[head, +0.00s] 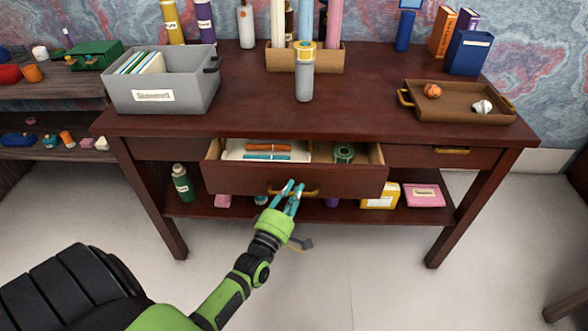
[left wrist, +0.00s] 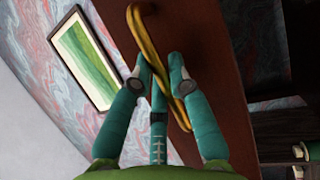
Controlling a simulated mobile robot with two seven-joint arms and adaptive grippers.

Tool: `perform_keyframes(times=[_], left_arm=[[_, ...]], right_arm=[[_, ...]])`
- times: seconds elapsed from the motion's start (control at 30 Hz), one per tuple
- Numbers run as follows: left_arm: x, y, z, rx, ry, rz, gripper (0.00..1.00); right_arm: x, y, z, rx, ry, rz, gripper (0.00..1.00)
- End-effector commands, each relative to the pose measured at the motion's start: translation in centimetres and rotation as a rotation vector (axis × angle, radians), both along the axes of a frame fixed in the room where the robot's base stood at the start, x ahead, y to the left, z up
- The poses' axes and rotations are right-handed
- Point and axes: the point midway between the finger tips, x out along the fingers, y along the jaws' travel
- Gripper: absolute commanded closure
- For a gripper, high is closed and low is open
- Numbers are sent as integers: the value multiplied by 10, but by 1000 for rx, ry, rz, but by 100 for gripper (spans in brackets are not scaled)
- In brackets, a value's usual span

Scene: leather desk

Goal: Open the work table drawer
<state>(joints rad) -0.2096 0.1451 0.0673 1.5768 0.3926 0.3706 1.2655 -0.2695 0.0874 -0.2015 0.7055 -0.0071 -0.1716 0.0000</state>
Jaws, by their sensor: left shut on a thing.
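The dark red-brown work table (head: 360,121) stands against the wall. Its middle drawer (head: 240,180) is pulled part way out, and its inside shows from above. My left gripper (head: 287,193) is at the drawer front, its teal fingers shut on the brass handle (head: 306,193). In the left wrist view the fingers (left wrist: 163,75) close around the yellow handle bar (left wrist: 147,45), with the drawer's brown front (left wrist: 215,60) behind it. Inside the drawer lie orange and blue items on a white tray, and a green roll (head: 344,153). My right gripper is not in view.
On the tabletop are a grey bin (head: 190,90), a grey bottle (head: 305,80), a wooden organizer (head: 328,61) and a brown tray (head: 460,114) with crumpled balls. A lower shelf holds a green bottle (head: 182,185) and boxes. The floor in front is clear.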

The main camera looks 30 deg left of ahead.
Motion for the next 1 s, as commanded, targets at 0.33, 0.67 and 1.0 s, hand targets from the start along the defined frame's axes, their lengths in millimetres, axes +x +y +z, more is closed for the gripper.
perform_keyframes(times=[0.33, 0.67, 1.0], left_arm=[[-85, -52, 3, 0, 4, -1, 100], [-142, -87, 2, 1, 0, 0, 100], [-165, -101, 1, 4, -3, 0, 100]], right_arm=[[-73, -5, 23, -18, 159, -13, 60], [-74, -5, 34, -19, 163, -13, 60], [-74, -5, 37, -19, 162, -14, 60]])
